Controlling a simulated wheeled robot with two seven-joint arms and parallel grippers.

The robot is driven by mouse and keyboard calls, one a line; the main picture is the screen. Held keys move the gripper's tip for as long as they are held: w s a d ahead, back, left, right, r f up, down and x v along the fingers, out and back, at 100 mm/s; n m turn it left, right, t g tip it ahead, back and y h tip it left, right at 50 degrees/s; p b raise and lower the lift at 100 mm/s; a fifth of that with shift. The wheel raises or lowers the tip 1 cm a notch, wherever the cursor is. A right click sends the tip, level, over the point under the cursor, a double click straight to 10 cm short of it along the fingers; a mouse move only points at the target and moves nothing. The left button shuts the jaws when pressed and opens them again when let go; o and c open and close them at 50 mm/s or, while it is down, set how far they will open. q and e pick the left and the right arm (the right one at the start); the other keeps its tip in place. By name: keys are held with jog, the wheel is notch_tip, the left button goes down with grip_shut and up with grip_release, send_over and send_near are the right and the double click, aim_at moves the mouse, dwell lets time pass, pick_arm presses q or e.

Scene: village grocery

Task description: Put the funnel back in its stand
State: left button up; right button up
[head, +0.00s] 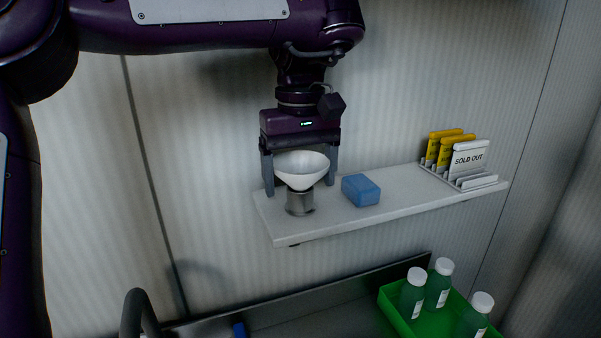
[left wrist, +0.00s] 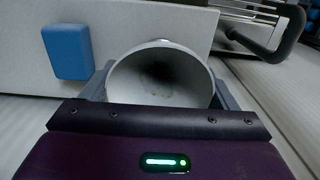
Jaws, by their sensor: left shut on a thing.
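The white funnel (head: 302,167) is upright, wide mouth up, at the left end of the wall shelf. My left gripper (head: 300,180) comes down from above, with one finger on each side of the funnel, and is shut on it. A grey metal cylinder, the stand (head: 300,202), stands on the shelf directly under the funnel. The funnel's lower end meets or enters the stand's top; I cannot tell how deep it sits. In the left wrist view the funnel (left wrist: 160,78) shows its open mouth between the fingers. My right gripper is not in view.
A blue block (head: 361,190) lies on the white shelf (head: 400,194) just right of the stand. A rack with yellow cards and a "SOLD OUT" card (head: 468,160) stands at the right end. Below are a sink, a tap (head: 138,312) and a green crate (head: 395,312) with bottles.

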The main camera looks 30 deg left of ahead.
pick_arm(q)
jog(key=o, duration=0.9)
notch_tip(320, 180, up, 8)
jog(key=p, duration=0.7)
jog(key=shift+p, duration=0.3)
jog(key=shift+f, duration=0.1)
